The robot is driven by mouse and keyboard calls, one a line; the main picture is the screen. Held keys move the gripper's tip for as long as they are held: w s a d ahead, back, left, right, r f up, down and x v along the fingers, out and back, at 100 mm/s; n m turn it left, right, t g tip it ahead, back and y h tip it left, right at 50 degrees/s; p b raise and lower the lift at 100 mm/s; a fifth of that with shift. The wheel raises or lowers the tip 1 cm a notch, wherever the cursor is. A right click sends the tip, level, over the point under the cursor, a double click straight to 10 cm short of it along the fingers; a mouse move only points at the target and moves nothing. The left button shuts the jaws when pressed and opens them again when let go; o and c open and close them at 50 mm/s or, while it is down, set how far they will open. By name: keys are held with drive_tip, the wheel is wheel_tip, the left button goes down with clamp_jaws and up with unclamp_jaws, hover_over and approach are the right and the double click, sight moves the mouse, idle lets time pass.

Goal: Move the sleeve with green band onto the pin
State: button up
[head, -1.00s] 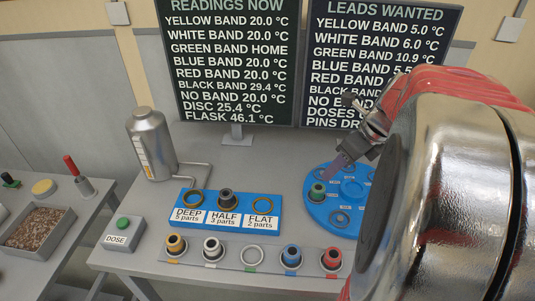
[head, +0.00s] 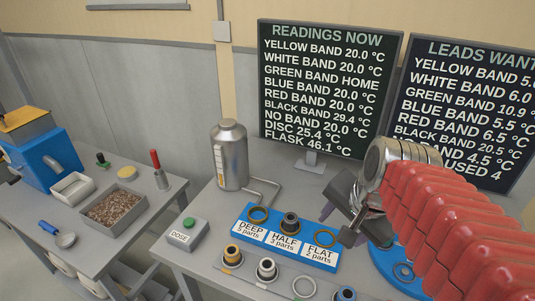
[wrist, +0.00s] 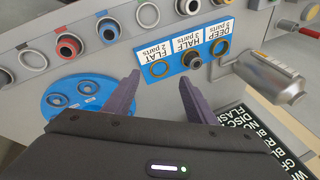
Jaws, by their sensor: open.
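My gripper (head: 342,208) is open and empty above the right side of the bench; its two fingers also show in the wrist view (wrist: 159,85). The blue round disc (head: 401,271) lies below and to the right of it, largely covered by my arm. Part of the disc shows at left in the wrist view (wrist: 75,93), with empty ring seats. The sleeve with green band is not visible now, likely hidden by my arm or gripper; a second ago it stood on the disc. The green sleeve's place in the front row is an empty ring (head: 304,286). I cannot make out the pin.
The blue DEEP/HALF/FLAT plate (head: 271,245) holds a dark sleeve (head: 290,222) at HALF. Yellow (head: 232,254), white (head: 266,268) and blue (head: 345,294) sleeves stand in front. A metal flask (head: 229,155), DOSE button box (head: 184,235) and screens (head: 328,95) surround the area.

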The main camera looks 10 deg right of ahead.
drive_tip(key=s+a+n+t, duration=0.1)
drive_tip(key=s+a+n, duration=0.3)
drive_tip(key=a+n, duration=0.3)
drive_tip(key=shift+n, duration=2.3)
